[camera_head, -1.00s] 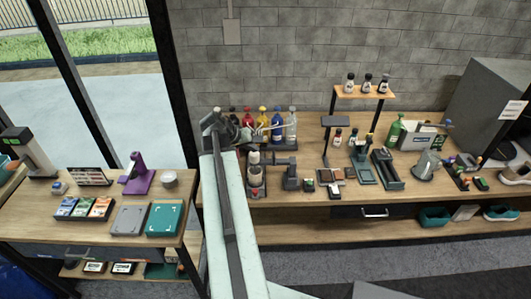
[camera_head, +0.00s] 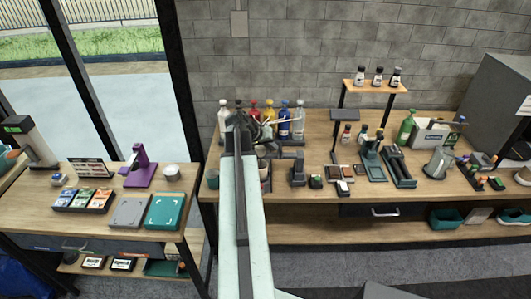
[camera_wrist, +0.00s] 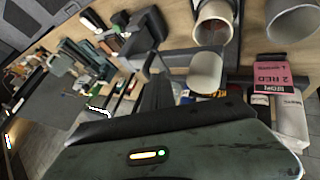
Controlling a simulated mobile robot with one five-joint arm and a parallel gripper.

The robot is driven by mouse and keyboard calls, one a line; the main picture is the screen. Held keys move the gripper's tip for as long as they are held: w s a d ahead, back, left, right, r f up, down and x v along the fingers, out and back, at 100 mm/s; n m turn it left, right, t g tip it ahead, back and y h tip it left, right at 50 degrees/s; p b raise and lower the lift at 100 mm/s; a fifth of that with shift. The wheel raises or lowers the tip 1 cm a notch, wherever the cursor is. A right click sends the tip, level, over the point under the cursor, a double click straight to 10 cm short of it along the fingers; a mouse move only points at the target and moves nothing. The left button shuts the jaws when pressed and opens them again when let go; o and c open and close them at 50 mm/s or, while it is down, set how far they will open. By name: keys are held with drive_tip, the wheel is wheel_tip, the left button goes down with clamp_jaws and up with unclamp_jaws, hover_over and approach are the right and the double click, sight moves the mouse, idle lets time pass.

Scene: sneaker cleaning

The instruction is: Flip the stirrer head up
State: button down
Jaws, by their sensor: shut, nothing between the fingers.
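The dark stirrer (camera_head: 298,171) stands upright on the wooden bench, just right of my arm in the head view. Its head is not clear there, so I cannot tell whether it is level or raised. My gripper (camera_head: 240,123) is shut and empty at the far end of my arm, left of the stirrer and in front of the row of bottles. In the wrist view a dark upright block (camera_wrist: 140,38), likely the stirrer, stands close to pale cups (camera_wrist: 205,70). My arm hides part of the cup area in the head view.
Several colored bottles (camera_head: 284,121) stand at the back, close to my gripper. A raised wooden shelf (camera_head: 372,86) holds small bottles to the right. A purple device (camera_head: 140,170) stands on the left table.

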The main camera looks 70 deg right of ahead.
drive_tip(key=shift+s+d+f, duration=0.15)
drive_tip(key=shift+d+f, duration=0.15)
drive_tip(key=shift+f, duration=0.1)
